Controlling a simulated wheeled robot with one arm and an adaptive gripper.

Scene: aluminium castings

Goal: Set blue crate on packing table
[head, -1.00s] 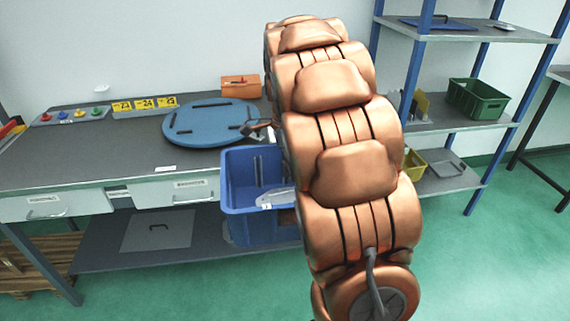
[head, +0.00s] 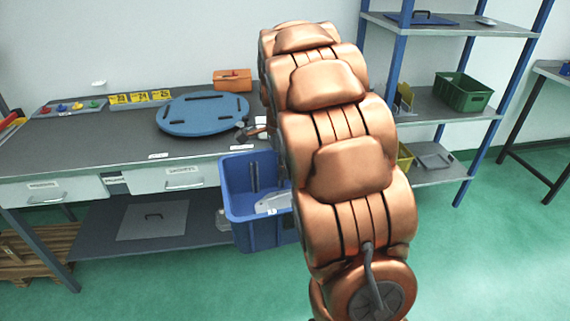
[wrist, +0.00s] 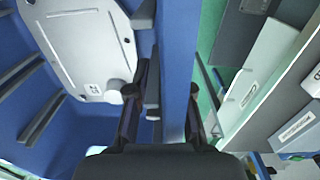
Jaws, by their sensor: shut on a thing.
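The blue crate (head: 252,235) is open-topped and hangs upright in front of the front edge of a grey-topped table (head: 110,150) with drawers. Its rim is about level with the drawers. A pale grey casting with a small label (wrist: 85,45) lies inside, and it also shows in the head view (head: 272,203). My gripper (wrist: 160,105) is shut on a wall of the blue crate in the wrist view, one finger on each side. In the head view my copper arm hides my gripper and the crate's right side.
A round blue plate (head: 202,113), an orange box (head: 232,80), yellow number signs (head: 140,97) and a button tray (head: 68,108) stand on the table. The tabletop's front left is bare. A shelf rack (head: 455,115) with a green bin (head: 463,91) stands right.

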